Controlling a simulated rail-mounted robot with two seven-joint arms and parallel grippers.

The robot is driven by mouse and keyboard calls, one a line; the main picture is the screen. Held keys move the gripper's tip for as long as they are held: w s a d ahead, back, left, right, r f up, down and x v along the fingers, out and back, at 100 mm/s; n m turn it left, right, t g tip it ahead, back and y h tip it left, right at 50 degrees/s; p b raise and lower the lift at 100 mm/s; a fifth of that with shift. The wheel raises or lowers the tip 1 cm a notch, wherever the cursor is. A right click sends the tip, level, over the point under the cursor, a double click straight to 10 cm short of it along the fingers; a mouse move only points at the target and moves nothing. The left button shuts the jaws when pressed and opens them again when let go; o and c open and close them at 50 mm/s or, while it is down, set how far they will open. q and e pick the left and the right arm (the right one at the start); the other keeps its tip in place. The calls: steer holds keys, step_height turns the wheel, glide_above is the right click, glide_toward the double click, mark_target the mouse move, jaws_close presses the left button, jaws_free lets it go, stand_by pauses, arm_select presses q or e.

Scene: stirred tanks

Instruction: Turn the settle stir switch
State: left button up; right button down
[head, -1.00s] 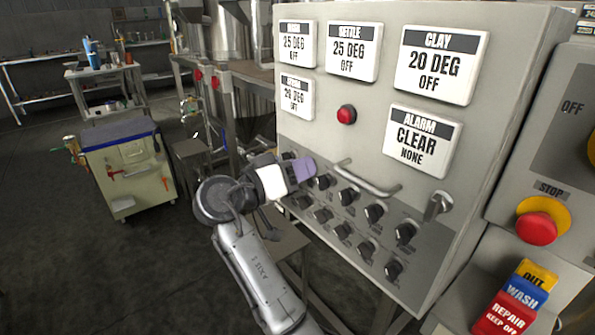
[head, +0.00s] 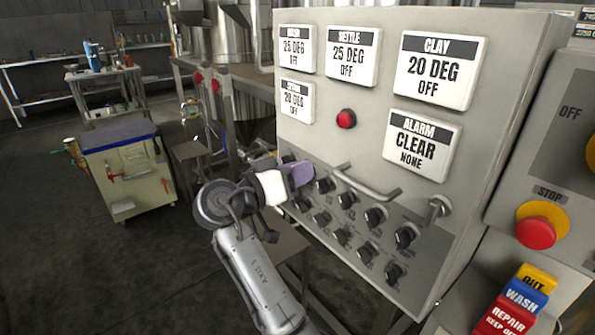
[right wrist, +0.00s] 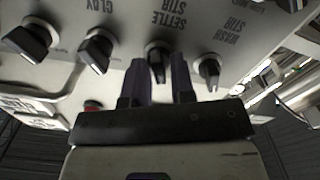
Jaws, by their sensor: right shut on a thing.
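The settle stir switch (right wrist: 158,58) is a dark knob with a pale pointer, under the upside-down SETTLE STIR label in the right wrist view. It sits between the two purple fingers of my right gripper (right wrist: 160,80), which is shut on it. In the head view my right gripper (head: 301,174) is at the left part of the panel's knob rows, and its fingers hide the switch. The SETTLE display (head: 353,55) reads 25 DEG, OFF. My left gripper is not in view.
The wash stir knob (right wrist: 208,72) and the clay knob (right wrist: 97,46) flank the switch closely. A bar handle (head: 368,184) stands out from the panel above several other knobs. A red stop button (head: 536,231) is at the right. A cart (head: 128,170) stands at the left.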

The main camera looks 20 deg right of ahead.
steer(key=m, duration=0.7)
steer(key=m+b, duration=0.1)
steer(key=m, duration=0.2)
steer(key=shift+s+m, duration=0.25)
steer(key=shift+m, duration=0.15)
stand_by(0.4)
steer(key=c, duration=1.2)
jaws_free()
steer(key=p+v, duration=0.5)
steer(key=v, duration=0.8)
steer(key=shift+s+a, duration=0.15)
steer(key=shift+a, duration=0.2)
